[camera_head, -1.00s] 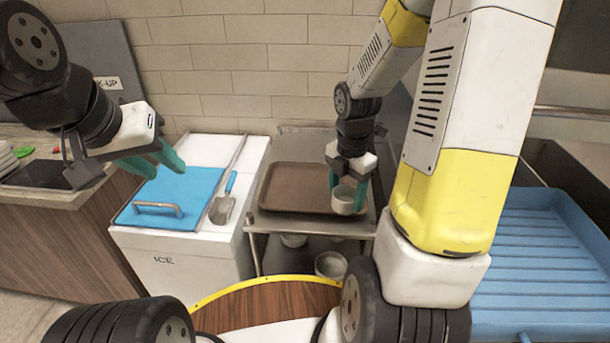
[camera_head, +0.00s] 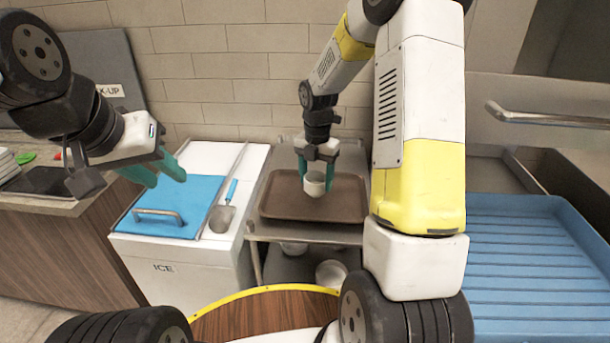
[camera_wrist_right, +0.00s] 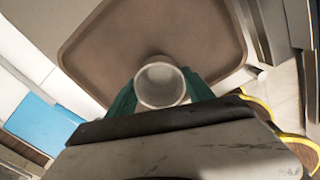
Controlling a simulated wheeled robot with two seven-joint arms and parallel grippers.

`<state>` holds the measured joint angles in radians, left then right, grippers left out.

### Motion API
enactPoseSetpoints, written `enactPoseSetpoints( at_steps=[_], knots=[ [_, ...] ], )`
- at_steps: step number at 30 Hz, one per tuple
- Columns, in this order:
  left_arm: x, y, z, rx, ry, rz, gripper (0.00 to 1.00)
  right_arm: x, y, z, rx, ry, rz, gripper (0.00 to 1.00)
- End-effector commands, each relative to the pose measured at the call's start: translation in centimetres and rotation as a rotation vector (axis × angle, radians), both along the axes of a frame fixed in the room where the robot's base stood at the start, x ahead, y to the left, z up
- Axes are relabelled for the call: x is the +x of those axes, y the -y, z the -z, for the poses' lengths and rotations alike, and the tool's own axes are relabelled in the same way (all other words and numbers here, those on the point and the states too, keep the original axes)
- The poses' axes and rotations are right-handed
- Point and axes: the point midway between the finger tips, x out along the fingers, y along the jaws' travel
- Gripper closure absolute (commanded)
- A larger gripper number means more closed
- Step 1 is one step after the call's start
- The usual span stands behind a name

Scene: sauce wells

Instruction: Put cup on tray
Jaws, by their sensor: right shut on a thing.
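A small white cup (camera_head: 314,184) is held between the green fingers of my right gripper (camera_head: 315,178). It also shows in the right wrist view (camera_wrist_right: 160,84), with a finger on each side. The brown tray (camera_head: 280,206) lies flat on a metal cart. The cup appears over the middle of the tray; whether it touches the tray is hard to tell. In the right wrist view the tray (camera_wrist_right: 120,50) fills the area beyond the cup. My left gripper (camera_head: 163,170) hangs empty at the left, its two green fingers apart.
A white ice bin (camera_head: 170,275) with a blue lid (camera_head: 180,205) and a metal scoop (camera_head: 222,215) stands left of the metal cart (camera_head: 310,237). Bowls sit on the cart's lower shelf. A blue ribbed rack (camera_head: 530,265) is at the right.

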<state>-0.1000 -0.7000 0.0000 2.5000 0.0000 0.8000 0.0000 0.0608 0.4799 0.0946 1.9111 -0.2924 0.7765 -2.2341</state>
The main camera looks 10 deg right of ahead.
Motion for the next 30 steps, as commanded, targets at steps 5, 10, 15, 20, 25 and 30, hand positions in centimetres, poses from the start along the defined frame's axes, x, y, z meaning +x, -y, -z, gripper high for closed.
enactPoseSetpoints(
  at_steps=[5, 10, 15, 20, 25, 30],
  knots=[
    [0.0, 0.0, 0.0, 0.0, 0.0, 0.0, 0.64, 0.6, -0.3, 0.6, 0.0, -0.001, -0.001, 0.82],
    [0.0, 0.0, 0.0, 0.0, 0.0, 0.0, 0.64, 0.5, -0.2, 2.9, 0.0, -0.004, -0.001, 0.82],
    [0.0, 0.0, 0.0, 0.0, 0.0, 0.0, 0.64, 0.6, -0.2, 3.6, -0.001, 0.001, 0.0, 0.82],
    [0.0, 0.0, 0.0, 0.0, 0.0, 0.0, 0.64, 0.5, -0.2, 3.6, 0.0, 0.0, 0.0, 0.82],
    [0.0, 0.0, 0.0, 0.0, 0.0, 0.0, 0.64, 0.5, -0.2, 3.8, 0.0, 0.0, 0.001, 0.26],
    [0.0, 0.0, 0.0, 0.0, 0.0, 0.0, 0.64, 0.5, -0.2, 3.8, 0.0, 0.0, 0.001, 0.18]
  ],
)
